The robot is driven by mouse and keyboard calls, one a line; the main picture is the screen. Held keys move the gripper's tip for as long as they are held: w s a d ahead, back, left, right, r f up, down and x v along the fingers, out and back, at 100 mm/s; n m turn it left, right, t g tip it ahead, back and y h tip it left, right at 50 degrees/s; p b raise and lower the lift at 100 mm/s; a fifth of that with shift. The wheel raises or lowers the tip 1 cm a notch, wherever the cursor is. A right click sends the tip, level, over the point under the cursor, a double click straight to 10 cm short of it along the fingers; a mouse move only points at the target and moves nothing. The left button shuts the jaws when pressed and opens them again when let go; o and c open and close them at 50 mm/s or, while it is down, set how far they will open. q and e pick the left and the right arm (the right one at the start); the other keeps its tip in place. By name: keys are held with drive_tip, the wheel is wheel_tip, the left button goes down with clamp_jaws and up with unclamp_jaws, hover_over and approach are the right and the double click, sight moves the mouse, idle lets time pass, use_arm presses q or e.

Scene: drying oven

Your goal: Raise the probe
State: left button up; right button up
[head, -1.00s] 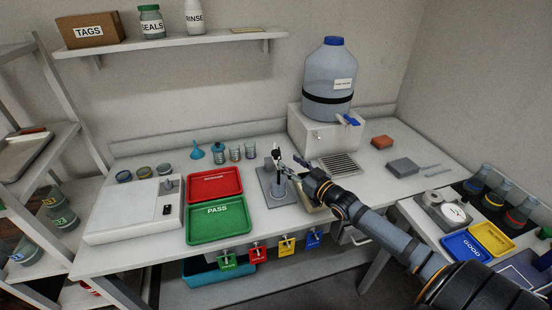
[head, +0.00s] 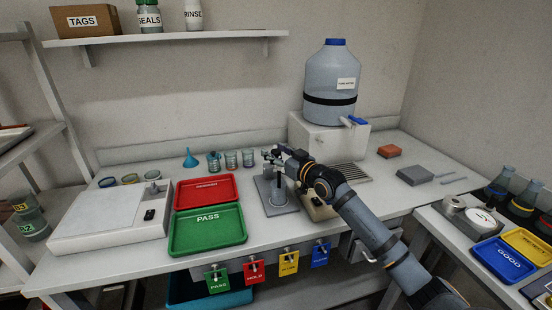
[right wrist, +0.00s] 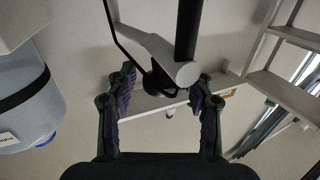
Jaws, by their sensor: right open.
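The probe stand (head: 281,201) has a flat grey base on the bench, right of the green tray. Its upright rises to a small head. In the right wrist view, the probe's grey holder arm (right wrist: 160,52), with a dark upright rod (right wrist: 188,28) and a thin black cable, reaches between my fingers. My right gripper (head: 272,156) is at the stand's top; it also shows in the right wrist view (right wrist: 164,92). Its fingers are open on either side of the holder's dark end, with gaps visible. The gripper and wrist partly hide the stand. My left gripper is out of view.
A red tray (head: 207,191) and a green PASS tray (head: 206,231) lie left of the stand. Small beakers (head: 231,159) stand behind it. A large water jug (head: 330,85) on a white box (head: 325,138) stands behind right. Coloured tags hang on the bench front.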

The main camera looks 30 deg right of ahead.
clamp_jaws()
idle(0.3)
